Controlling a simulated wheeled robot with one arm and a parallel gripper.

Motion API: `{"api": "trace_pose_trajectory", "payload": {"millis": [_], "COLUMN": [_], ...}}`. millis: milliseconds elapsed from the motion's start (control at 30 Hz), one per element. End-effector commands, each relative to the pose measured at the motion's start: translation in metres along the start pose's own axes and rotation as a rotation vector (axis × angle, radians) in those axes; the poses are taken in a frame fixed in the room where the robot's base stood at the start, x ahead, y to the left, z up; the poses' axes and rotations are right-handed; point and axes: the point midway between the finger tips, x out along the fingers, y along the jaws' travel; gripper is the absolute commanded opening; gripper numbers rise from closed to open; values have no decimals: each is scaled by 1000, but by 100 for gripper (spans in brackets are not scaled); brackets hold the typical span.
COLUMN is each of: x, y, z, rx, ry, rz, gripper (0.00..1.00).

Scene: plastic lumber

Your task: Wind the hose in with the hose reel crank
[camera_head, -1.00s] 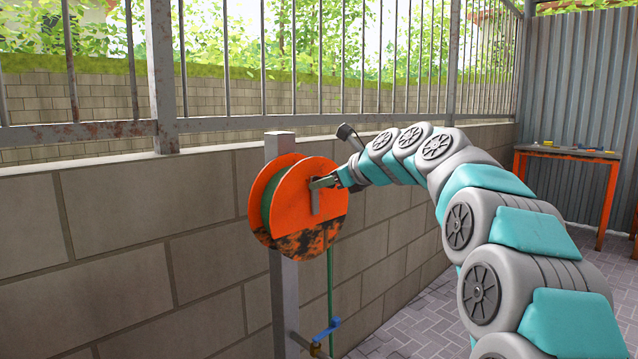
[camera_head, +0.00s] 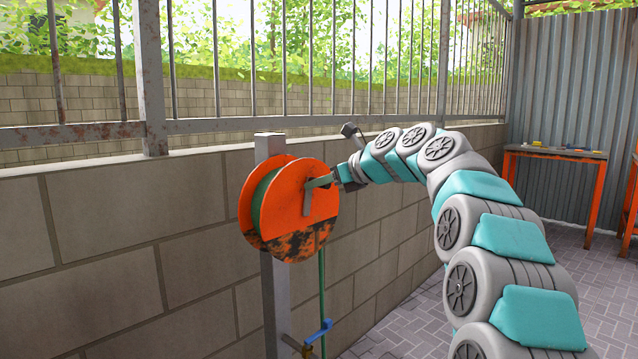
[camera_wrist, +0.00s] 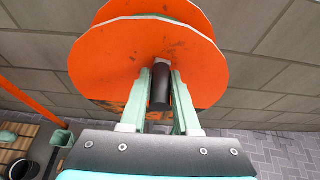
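The hose reel has two round orange discs, the front one (camera_head: 298,190) blackened on its lower part, with green hose (camera_head: 257,205) wound between them. It is mounted on a grey post (camera_head: 276,300). A short grey crank arm (camera_head: 307,202) stands nearly upright on the front disc. The black crank handle (camera_wrist: 160,88) sticks out toward me in the wrist view. My gripper (camera_wrist: 162,95) has its pale green fingers on both sides of the handle, seemingly pressed against it. In the head view, my gripper (camera_head: 322,181) reaches the crank from the right.
A block wall (camera_head: 130,220) with metal railings runs behind the reel. A blue-handled tap (camera_head: 320,330) is low by the post, beside the hanging hose. An orange-legged table (camera_head: 555,153) stands at the back right. The paved floor between is clear.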

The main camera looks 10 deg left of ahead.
Motion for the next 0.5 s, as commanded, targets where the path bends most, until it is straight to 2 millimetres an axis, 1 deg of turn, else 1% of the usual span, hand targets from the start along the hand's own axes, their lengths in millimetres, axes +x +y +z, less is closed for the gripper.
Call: {"api": "trace_pose_trajectory", "payload": {"millis": [33,233,500], "x": [3,2,0], "y": [-1,0,0], "z": [-6,-3,-1], "rx": [3,1,0], "ry": [9,5,2], "rz": [1,1,0], "gripper": [34,57,57]}}
